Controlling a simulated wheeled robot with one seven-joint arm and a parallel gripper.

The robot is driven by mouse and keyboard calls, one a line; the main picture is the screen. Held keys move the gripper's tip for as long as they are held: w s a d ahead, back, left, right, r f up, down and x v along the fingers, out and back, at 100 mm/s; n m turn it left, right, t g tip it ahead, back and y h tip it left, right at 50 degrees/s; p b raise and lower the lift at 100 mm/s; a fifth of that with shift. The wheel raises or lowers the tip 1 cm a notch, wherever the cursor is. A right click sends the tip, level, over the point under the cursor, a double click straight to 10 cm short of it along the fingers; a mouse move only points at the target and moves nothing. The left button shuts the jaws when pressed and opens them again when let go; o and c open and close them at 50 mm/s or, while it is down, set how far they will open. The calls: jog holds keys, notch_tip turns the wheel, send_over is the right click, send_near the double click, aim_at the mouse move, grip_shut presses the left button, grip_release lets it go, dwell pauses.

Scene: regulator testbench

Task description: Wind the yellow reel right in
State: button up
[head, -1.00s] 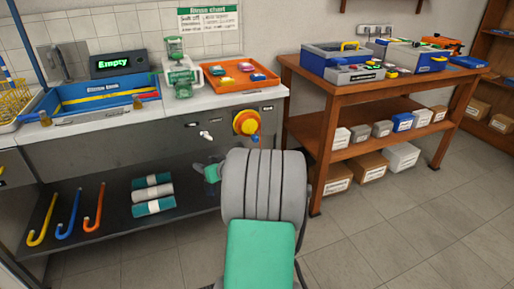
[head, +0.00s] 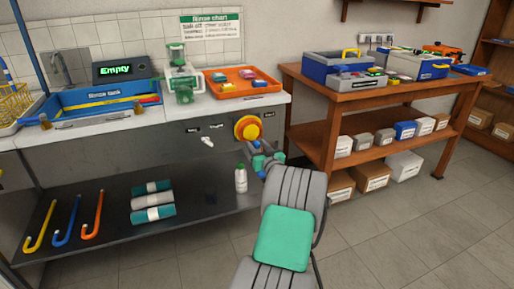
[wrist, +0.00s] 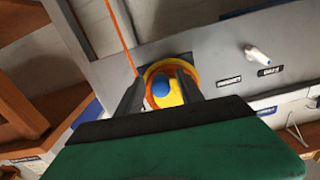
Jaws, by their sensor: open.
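The yellow reel (head: 248,129) with an orange rim is on the grey front panel of the bench, at its right end. In the wrist view the reel (wrist: 174,99) has a blue knob (wrist: 160,88), and an orange line runs away from it towards the upper left. My gripper (wrist: 161,76) is open and points at the reel, with one finger on each side of the blue knob in the picture. I cannot tell whether the fingers reach the knob. In the head view my arm's end is just below the reel, and the fingers are hard to make out.
A white tap (head: 207,141) sticks out of the panel left of the reel; it also shows in the wrist view (wrist: 258,54). A white bottle (head: 241,179) stands on the lower shelf near my arm. A wooden table (head: 330,92) stands to the right. Open floor lies in front.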

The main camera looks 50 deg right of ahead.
jog(key=shift+c, duration=0.3)
grip_shut()
jog(key=shift+w+a+m, duration=0.1)
jog(key=shift+m, duration=0.2)
